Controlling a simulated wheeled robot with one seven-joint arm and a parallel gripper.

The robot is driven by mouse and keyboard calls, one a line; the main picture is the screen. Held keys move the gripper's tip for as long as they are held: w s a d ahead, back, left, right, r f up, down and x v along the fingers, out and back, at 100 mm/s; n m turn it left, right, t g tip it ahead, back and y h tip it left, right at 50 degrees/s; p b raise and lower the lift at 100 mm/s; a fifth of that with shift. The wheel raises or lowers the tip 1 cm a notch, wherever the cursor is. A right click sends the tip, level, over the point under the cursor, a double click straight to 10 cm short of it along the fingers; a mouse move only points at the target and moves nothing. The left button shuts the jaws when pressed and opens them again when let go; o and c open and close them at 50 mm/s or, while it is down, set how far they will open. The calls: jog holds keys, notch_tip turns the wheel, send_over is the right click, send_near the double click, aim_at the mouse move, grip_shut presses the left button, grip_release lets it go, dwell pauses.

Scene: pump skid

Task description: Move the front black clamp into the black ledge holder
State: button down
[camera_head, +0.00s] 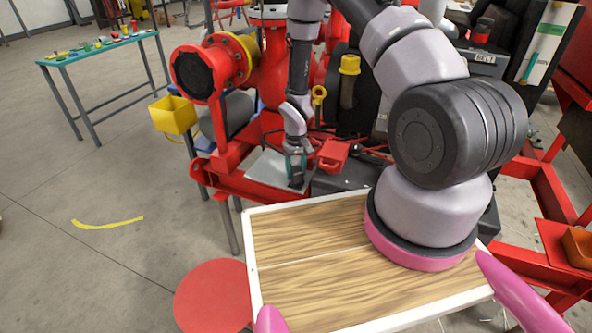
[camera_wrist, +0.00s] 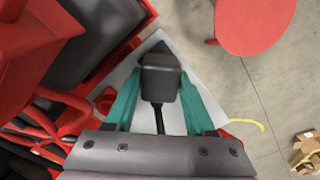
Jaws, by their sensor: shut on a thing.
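My gripper (camera_head: 296,170) hangs over a light grey plate on the red skid. In the wrist view its teal fingers (camera_wrist: 158,106) are shut on a black clamp (camera_wrist: 160,77), a dark blocky piece with a thin dark stem running back between the fingers. In the head view the clamp (camera_head: 297,184) is a small dark shape at the fingertips. I cannot tell whether it touches the plate (camera_head: 258,169). I cannot make out the black ledge holder for certain in either view.
A red box-like part (camera_head: 333,155) is close right of my gripper. A red flanged pipe (camera_head: 197,75) and a yellow bin (camera_head: 173,115) are left. A wooden-topped tray (camera_head: 300,235) is in front, with a red round disc (camera_head: 213,296) beside it. Open floor lies left.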

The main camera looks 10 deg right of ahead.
jog(key=shift+c, duration=0.8)
grip_release()
notch_tip(320, 180, up, 11)
